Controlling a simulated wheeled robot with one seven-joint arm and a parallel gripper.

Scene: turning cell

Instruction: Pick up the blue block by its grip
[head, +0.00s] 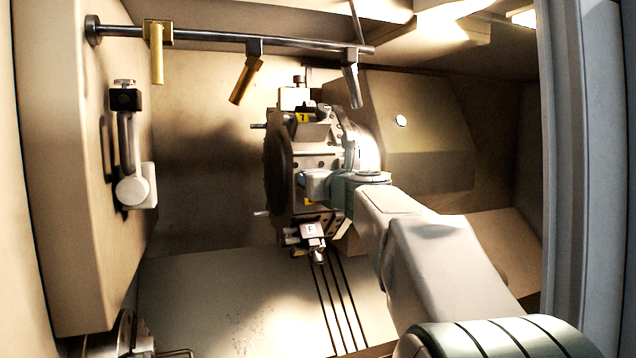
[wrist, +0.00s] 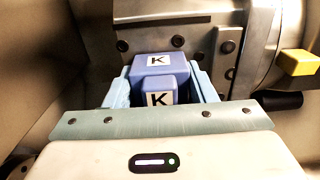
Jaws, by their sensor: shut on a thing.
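The blue block (wrist: 161,62) bears the letter K and sits at the turret face in the wrist view. Its smaller grip (wrist: 160,91), also marked K, points toward my gripper. My gripper (wrist: 160,88) is shut on the grip, with a light-blue finger on each side. In the head view my gripper (head: 318,186) reaches the turret (head: 285,165) from the right. The block is hidden there behind my gripper and arm. I cannot tell whether the block is still seated on the turret.
A block marked F (head: 311,229) sits low on the turret, and a yellow-labelled one (head: 303,117) sits high. A yellow part (wrist: 299,62) is close at right in the wrist view. A rail (head: 215,38) with several nozzles crosses above. The floor (head: 215,300) at lower left is clear.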

